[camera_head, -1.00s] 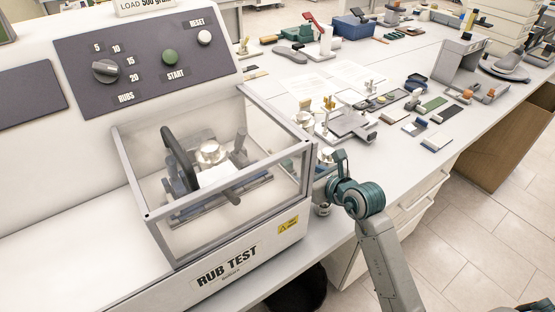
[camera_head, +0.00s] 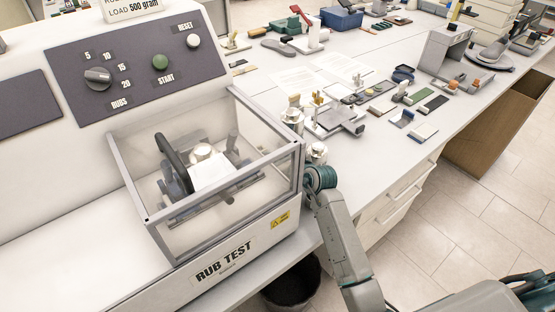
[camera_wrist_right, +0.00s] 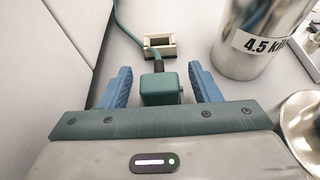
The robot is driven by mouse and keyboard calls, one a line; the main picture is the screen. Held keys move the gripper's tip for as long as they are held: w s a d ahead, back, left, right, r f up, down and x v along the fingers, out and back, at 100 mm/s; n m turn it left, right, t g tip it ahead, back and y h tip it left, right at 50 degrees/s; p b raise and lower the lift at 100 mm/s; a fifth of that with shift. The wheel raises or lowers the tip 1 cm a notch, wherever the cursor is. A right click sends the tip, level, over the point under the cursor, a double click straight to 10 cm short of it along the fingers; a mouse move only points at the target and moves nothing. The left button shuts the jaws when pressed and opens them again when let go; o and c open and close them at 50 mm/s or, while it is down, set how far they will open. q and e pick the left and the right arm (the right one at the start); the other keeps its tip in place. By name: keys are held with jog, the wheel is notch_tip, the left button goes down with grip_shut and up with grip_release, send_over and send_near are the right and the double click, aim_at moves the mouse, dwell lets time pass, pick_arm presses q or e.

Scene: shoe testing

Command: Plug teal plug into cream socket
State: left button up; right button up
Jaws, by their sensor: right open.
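In the right wrist view, the teal plug (camera_wrist_right: 160,89) lies between the two blue fingers of my right gripper (camera_wrist_right: 162,82), close to the palm. The fingers are spread, with a visible gap on each side of the plug. A black sleeve and teal cable (camera_wrist_right: 126,30) run from the plug's far end, curving up and left. The cream socket (camera_wrist_right: 166,41), a small block with a dark opening, stands just beyond the plug, apart from its body. In the head view my right wrist is beside the rub tester's right end and its fingers are hidden. My left gripper is not in view.
A metal cylinder (camera_wrist_right: 256,38) marked 4.5 stands close right of the socket. Another shiny round metal piece (camera_wrist_right: 301,125) is at lower right. The rub tester (camera_head: 225,264) stands left of my arm. Samples and tools cover the bench behind; its front right strip is clear.

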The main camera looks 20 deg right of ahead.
jog(key=shift+w+a+f, duration=0.15)
jog(key=shift+w+f, duration=0.1)
jog(key=shift+w, duration=0.2)
jog(key=shift+s, duration=0.1)
jog(key=c, duration=1.1)
jog(key=shift+o, duration=0.2)
